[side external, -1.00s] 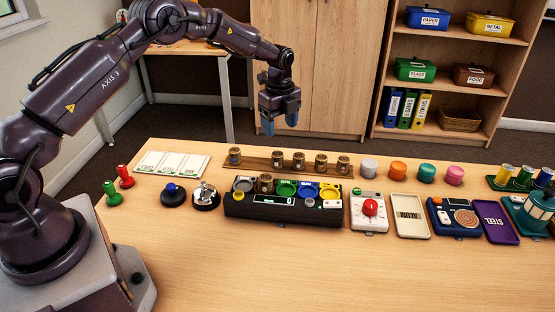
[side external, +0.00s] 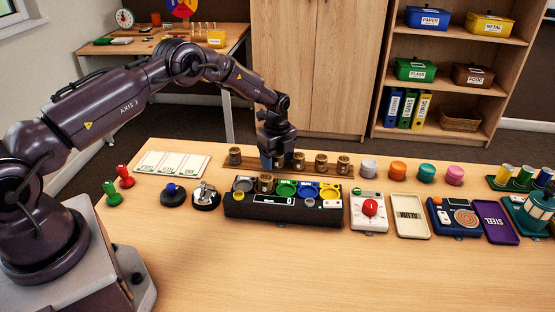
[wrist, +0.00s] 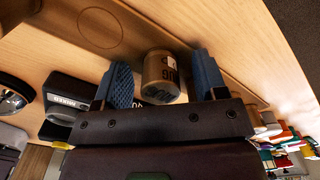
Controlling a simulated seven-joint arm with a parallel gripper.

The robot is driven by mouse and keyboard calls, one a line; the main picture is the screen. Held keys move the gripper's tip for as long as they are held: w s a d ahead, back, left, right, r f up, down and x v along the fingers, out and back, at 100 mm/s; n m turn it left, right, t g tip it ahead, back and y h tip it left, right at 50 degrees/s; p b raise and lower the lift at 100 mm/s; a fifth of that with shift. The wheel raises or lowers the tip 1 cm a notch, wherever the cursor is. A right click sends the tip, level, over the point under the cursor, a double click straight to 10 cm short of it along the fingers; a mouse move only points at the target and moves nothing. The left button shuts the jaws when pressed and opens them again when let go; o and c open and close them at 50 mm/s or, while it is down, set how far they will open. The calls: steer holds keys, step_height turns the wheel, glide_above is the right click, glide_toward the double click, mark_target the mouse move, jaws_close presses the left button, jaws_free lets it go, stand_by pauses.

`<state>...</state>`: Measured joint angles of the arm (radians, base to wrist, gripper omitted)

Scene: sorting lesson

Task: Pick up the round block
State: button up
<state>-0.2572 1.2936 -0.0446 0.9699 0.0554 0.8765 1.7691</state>
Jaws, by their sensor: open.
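My gripper (side external: 277,163) is lowered over the rack's row, pointing down. In the wrist view, its blue fingers (wrist: 162,65) stand open on either side of one round block (wrist: 160,78), with a gap visible on the right side. In the side view that block is mostly hidden by the fingers. Neighbouring blocks stand close to the right, such as this round block (side external: 299,160).
White cards (side external: 172,163) lie to the left. A red-button box (side external: 369,209) stands right of the tray. The table front is clear.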

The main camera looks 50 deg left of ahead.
steer(key=c, duration=1)
steer(key=shift+r, duration=0.15)
steer(key=shift+r, duration=0.6)
steer(key=s+d+r, duration=0.3)
steer(key=s+r, duration=0.8)
steer(key=s, duration=0.2)
steer(key=shift+s+r, duration=0.35)
